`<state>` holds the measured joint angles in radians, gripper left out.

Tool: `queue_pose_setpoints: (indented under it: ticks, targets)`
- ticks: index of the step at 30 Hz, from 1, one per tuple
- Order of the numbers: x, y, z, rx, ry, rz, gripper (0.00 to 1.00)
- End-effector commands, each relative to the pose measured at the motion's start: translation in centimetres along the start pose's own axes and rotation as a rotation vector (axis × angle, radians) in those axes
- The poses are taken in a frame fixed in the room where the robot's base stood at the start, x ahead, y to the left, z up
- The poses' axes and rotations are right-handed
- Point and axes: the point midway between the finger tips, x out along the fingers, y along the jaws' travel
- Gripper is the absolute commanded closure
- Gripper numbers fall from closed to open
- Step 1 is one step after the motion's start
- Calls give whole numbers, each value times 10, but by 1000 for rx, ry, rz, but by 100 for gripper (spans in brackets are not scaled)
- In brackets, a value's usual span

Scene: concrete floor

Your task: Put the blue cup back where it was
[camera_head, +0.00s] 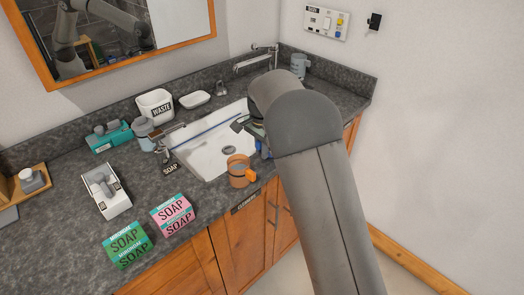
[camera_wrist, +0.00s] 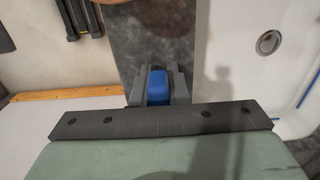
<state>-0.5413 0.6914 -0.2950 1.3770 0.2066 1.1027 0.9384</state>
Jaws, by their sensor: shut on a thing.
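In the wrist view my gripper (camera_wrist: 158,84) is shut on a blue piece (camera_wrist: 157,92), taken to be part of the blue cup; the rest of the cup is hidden. The gripper is over the dark counter strip beside the white sink basin (camera_wrist: 238,85). In the head view my arm covers most of the gripper at the sink's right end. A small blue patch (camera_head: 265,150) shows beside the arm there. I cannot tell whether the blue cup touches the counter.
An orange cup (camera_head: 240,172) stands at the sink's front edge. Behind the sink are a faucet (camera_head: 255,62) and a grey cup (camera_head: 299,66). A waste bin (camera_head: 155,106), a soap dispenser (camera_head: 145,134) and soap boxes (camera_head: 128,244) crowd the left. The front left counter has some bare room.

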Motion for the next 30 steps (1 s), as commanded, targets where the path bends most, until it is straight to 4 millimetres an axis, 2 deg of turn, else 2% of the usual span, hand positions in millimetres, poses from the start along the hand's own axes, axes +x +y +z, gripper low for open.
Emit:
queue_pose_setpoints:
  ticks: [3, 14, 15, 17, 25, 30]
  targets:
    - [11, 0, 0, -1, 1, 0, 100]
    - [16, 0, 0, 0, 1, -1, 100]
    - [16, 0, 0, 0, 1, -1, 78]
    - [15, 0, 0, 0, 1, -1, 64]
    - [14, 0, 0, 0, 1, -1, 64]
    - [1, -1, 0, 0, 2, -4, 64]
